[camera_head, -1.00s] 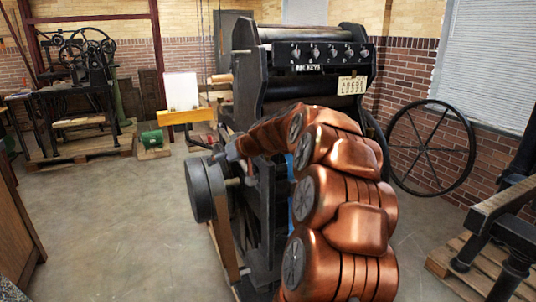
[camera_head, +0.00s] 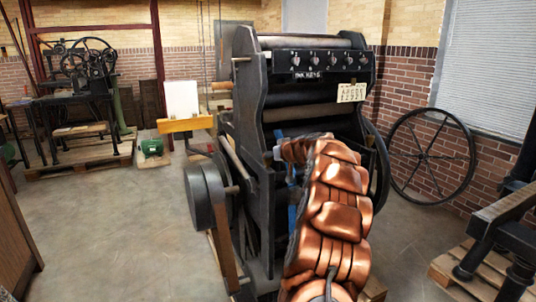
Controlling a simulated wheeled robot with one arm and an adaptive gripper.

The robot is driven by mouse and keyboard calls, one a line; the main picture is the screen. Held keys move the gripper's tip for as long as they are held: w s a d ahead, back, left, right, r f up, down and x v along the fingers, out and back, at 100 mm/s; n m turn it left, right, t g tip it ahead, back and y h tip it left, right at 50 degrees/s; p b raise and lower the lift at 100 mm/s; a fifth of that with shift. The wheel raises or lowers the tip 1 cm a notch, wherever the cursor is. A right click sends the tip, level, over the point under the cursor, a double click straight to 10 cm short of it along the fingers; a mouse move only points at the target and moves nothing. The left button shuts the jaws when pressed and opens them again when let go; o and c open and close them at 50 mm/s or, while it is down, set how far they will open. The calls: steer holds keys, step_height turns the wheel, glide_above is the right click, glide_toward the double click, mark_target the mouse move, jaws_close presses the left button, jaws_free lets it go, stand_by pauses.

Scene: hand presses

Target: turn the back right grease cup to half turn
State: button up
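The black hand press (camera_head: 245,130) stands in the middle of the camera_head view. I cannot make out the back right grease cup; no grease cup shows clearly on the press. My copper-coloured arm reaches up from the bottom edge to the press's front and covers much of its lower right side. Small blue parts (camera_head: 292,217) show beside the arm.
A panel (camera_head: 320,62) with a row of small knobs crosses the press top, with a paper tag (camera_head: 352,92) at its right. A large spoked wheel (camera_head: 430,156) stands at the right wall. A wooden pallet (camera_head: 470,270) is at lower right. Floor is clear at left.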

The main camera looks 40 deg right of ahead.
steer(key=shift+p+x, duration=0.35)
steer(key=shift+x, duration=1.3)
steer(key=c, duration=1.2)
steer(key=shift+o, duration=0.2)
steer(key=shift+a+f+m+g+h+b, duration=0.1)
steer(key=shift+m+g+h+b, duration=0.25)
steer(key=shift+m+h, duration=0.45)
steer(key=shift+h, duration=0.1)
steer(key=o, duration=1.2)
steer(key=shift+c, duration=0.2)
